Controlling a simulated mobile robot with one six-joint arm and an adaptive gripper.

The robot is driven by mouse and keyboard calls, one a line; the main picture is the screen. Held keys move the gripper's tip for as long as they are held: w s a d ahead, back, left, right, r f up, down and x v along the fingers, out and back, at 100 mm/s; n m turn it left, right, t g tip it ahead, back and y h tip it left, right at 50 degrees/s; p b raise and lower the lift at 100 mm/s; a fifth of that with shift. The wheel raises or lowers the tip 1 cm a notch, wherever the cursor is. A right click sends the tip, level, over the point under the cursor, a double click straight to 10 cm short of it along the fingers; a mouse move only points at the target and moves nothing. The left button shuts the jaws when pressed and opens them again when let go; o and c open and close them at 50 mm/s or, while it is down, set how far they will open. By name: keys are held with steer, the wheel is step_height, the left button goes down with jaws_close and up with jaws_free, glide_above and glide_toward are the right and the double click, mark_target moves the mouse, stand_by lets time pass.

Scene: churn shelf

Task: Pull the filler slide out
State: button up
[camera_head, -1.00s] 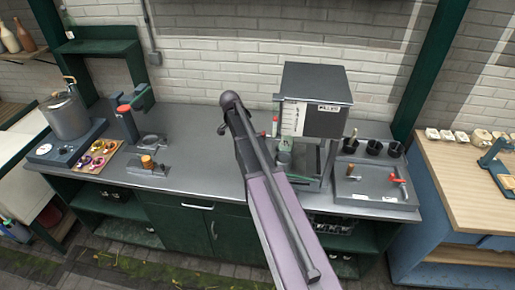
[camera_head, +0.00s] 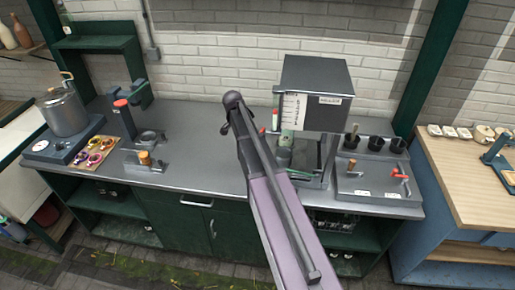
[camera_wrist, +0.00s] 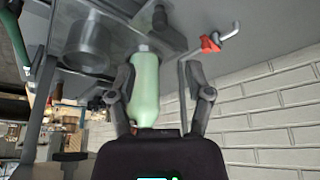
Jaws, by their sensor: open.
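The filler (camera_head: 316,97) is a dark box with a scale on its front, held on a frame at the right half of the counter. In the wrist view the green bottle (camera_wrist: 145,88) lies between the two fingers of my gripper (camera_wrist: 158,70), closer to the left finger. The fingers are apart, with a gap on the right side of the bottle. A grey cylinder (camera_wrist: 90,42) is beside the bottle. I cannot make out the slide clearly.
A grey panel (camera_head: 375,190) with red-handled valves and dark cups (camera_head: 375,147) stands right of the filler. A red valve handle (camera_wrist: 211,42) shows in the wrist view. A brick wall (camera_head: 210,60) is behind. The counter (camera_head: 205,150) left of my arm has free room.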

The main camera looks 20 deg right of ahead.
steer(key=shift+b+x, duration=4.45)
steer(key=shift+x, duration=0.65)
jaws_close()
